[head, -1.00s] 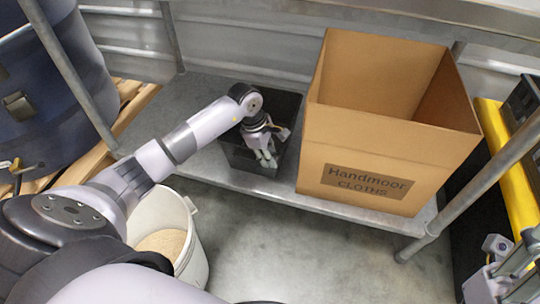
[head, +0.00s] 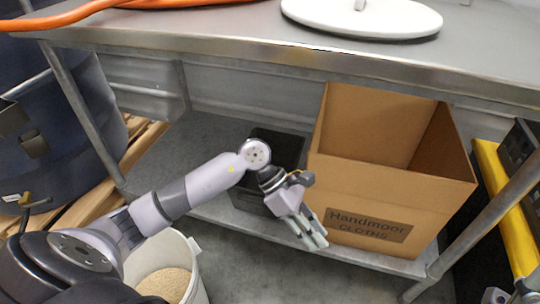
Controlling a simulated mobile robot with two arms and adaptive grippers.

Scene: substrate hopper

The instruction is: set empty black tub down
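The black tub (head: 262,190) stands upright on the lower shelf, left of the cardboard box. My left arm and gripper cover part of it, and the part of its inside that shows is dark and looks empty. My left gripper (head: 314,240) is in front of the tub and to its right, pointing down, in front of the box's lower left corner. Its fingers look slightly apart with nothing between them. Only a small part of my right gripper (head: 512,297) shows at the bottom right corner, and its fingers cannot be made out.
The open cardboard box marked Handmoor Cloths (head: 385,205) fills the right of the lower shelf (head: 160,165). A metal table (head: 220,30) is above, with a white lid (head: 365,20) and orange hose (head: 80,14). A white bucket of grain-like material (head: 196,284) stands on the floor below my arm.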

